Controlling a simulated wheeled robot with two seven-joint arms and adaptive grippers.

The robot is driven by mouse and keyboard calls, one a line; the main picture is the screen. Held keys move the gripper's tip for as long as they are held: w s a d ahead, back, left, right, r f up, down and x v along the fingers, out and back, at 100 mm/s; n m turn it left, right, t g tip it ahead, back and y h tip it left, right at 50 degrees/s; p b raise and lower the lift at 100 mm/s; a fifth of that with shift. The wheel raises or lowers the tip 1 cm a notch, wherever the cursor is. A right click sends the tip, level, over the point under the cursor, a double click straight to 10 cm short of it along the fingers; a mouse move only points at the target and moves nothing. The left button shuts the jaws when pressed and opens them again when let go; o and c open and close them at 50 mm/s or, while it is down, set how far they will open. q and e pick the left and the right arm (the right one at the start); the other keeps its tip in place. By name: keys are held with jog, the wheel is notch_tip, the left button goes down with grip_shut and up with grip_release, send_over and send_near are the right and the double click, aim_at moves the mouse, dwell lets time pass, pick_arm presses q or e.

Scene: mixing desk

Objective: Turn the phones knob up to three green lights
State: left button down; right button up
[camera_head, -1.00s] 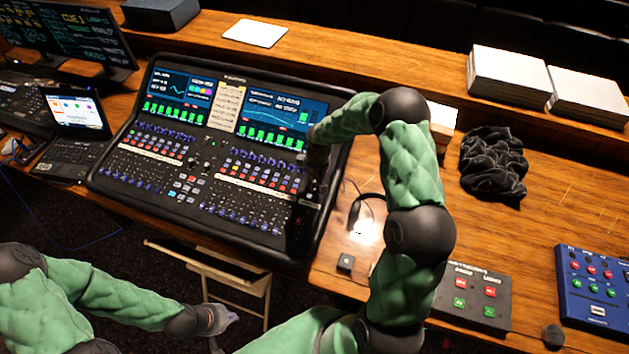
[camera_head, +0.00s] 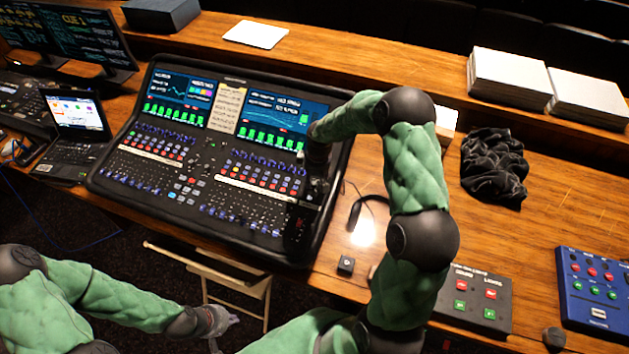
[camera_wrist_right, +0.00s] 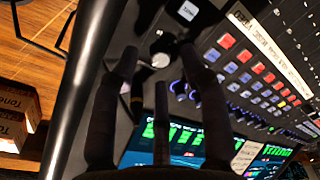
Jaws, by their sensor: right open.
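The mixing console (camera_head: 215,150) stands on the wooden desk in the head view. My right arm reaches over its right side, and the dark right gripper (camera_head: 312,190) points down at the right edge panel. In the right wrist view, the right gripper (camera_wrist_right: 158,55) is open, its fingers spread around a small dark knob (camera_wrist_right: 163,46) with a pale part beside it. Whether they touch the knob I cannot tell. A small white label (camera_wrist_right: 187,11) sits near it, too blurred to read. No green lights show clearly at the knob. My left gripper (camera_head: 217,322) hangs low at left, away from the console.
Rows of coloured buttons (camera_wrist_right: 250,65) and blue knobs lie close to the right gripper. A laptop (camera_head: 75,130) is at left.

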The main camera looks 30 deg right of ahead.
notch_tip(320, 180, up, 10)
jog(key=s, duration=0.1)
jog(key=shift+d, duration=0.1)
dwell(0.6)
